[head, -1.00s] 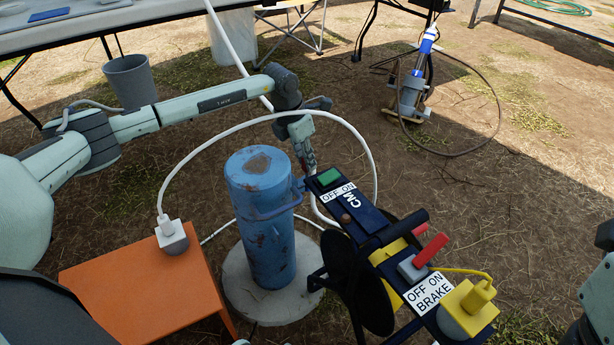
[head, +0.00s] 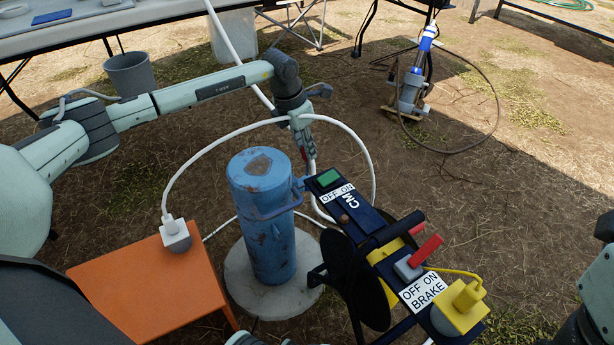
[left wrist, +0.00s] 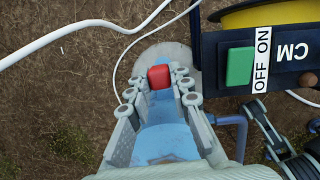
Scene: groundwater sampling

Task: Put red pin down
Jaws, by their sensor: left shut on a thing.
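The red pin (left wrist: 159,77) is held between the fingertips of my left gripper (left wrist: 156,82) in the left wrist view. In the head view this gripper (head: 308,158) points down just behind the blue well pipe (head: 264,220), near its upper right side, and the pin cannot be made out there. The pipe stands upright, and its blue side shows below the fingers in the wrist view (left wrist: 168,138).
A dark reel frame with a green switch (head: 328,178) and a red brake lever (head: 426,249) stands right of the pipe. An orange table (head: 150,285) with a white plug (head: 175,236) is at left. A white cable (head: 215,136) arcs past my left gripper.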

